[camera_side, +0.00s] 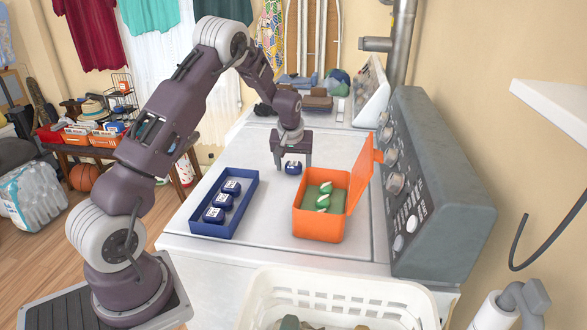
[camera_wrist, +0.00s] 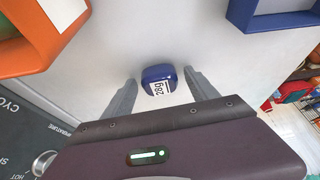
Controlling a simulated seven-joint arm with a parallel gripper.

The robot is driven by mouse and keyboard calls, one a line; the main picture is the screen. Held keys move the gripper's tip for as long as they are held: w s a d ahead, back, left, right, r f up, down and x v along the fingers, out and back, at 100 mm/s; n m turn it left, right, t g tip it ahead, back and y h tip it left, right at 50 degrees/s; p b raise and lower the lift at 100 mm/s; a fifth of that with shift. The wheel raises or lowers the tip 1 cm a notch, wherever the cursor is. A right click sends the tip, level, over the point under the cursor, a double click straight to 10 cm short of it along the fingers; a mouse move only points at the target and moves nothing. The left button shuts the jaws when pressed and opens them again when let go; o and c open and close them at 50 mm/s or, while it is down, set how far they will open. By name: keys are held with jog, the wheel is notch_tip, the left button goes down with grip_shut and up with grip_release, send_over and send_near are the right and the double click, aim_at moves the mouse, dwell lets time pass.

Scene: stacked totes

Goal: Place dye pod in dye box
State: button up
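A dark blue pod with a white "28g" label (camera_wrist: 158,80) lies on the pale machine top; it also shows in the side view (camera_side: 293,168). My gripper (camera_side: 292,164) is open above it and points down. In the wrist view my gripper's fingertips (camera_wrist: 160,74) stand on either side of the pod with gaps, not touching it. An orange box (camera_side: 318,228) with its lid open on the right holds green-and-white pods. A blue tray (camera_side: 243,221) on the left holds three similar blue pods (camera_side: 223,200). No label tells which container is the dye box.
A grey control panel with knobs (camera_side: 432,190) rises right of the orange box. A white basket (camera_side: 340,287) stands in front of the machine. Folded cloths (camera_side: 315,97) lie farther back.

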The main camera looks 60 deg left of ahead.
aim_at(293, 164)
jog(key=c, duration=1.3)
jog(key=shift+r, duration=0.15)
notch_tip(293, 164, up, 9)
jog(key=shift+f, duration=0.1)
jog(key=s+a+r, duration=0.2)
jog(key=s+a, duration=0.1)
jog(key=s, duration=1.2)
jog(key=shift+m, duration=0.4)
jog(key=f, duration=0.3)
jog(key=s+f, duration=0.1)
jog(key=f, duration=0.5)
jog(key=shift+s+d+f, duration=0.1)
jog(key=shift+s+f, duration=0.2)
jog(key=shift+f, duration=0.05)
